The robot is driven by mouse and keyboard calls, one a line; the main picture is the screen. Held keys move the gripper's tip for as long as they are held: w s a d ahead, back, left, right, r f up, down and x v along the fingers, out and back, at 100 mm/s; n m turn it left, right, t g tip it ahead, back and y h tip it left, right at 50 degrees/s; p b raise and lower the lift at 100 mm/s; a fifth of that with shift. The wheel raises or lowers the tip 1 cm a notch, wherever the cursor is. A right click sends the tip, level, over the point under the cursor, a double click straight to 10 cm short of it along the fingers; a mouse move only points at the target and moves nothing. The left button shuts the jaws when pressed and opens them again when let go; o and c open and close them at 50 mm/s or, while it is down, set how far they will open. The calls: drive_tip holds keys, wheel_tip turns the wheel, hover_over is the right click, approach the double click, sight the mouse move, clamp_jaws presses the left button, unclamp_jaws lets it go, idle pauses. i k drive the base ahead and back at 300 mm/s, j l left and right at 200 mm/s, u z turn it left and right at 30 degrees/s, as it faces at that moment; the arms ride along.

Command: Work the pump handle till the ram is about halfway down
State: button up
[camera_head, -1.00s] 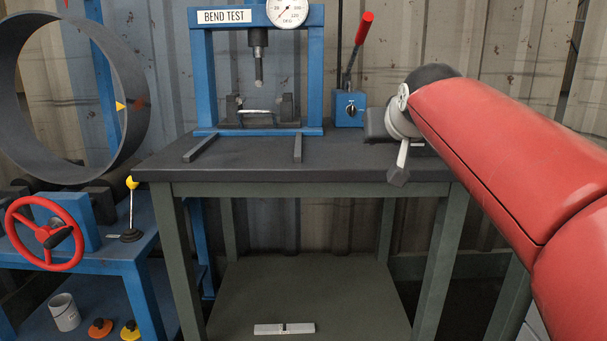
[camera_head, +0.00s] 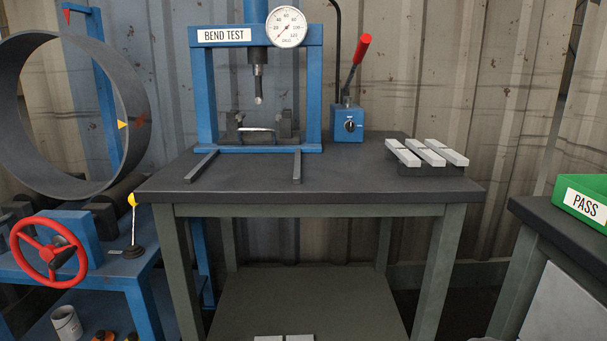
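The pump (camera_head: 348,125) is a blue box with a dial-like knob on its front, standing on the dark bench to the right of the press. Its pump handle (camera_head: 358,65) has a red grip and leans up to the right. The blue press frame (camera_head: 205,95) bears a BEND TEST label and a round gauge (camera_head: 287,27). The ram (camera_head: 258,85) hangs down from the top beam, its tip above a light strip (camera_head: 257,129) resting across dark supports. A gap shows between tip and strip. My gripper is not in view.
Several light bars lie on a dark block (camera_head: 430,170) at the bench's right. The bench front (camera_head: 320,197) is clear. A green PASS bin (camera_head: 585,200) stands on a right-hand table. A large pipe ring and red handwheel (camera_head: 48,252) are at left.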

sight(365, 39)
drive_tip(key=i+j+z, duration=0.2)
drive_tip(key=j+z, duration=0.15)
drive_tip(key=j, duration=0.35)
drive_tip(key=i+j+z, duration=0.1)
drive_tip(key=j+z, duration=0.2)
drive_tip(key=j, duration=0.45)
drive_tip(key=j+z, duration=0.35)
drive_tip(key=j, duration=0.4)
drive_tip(key=i+j, duration=0.05)
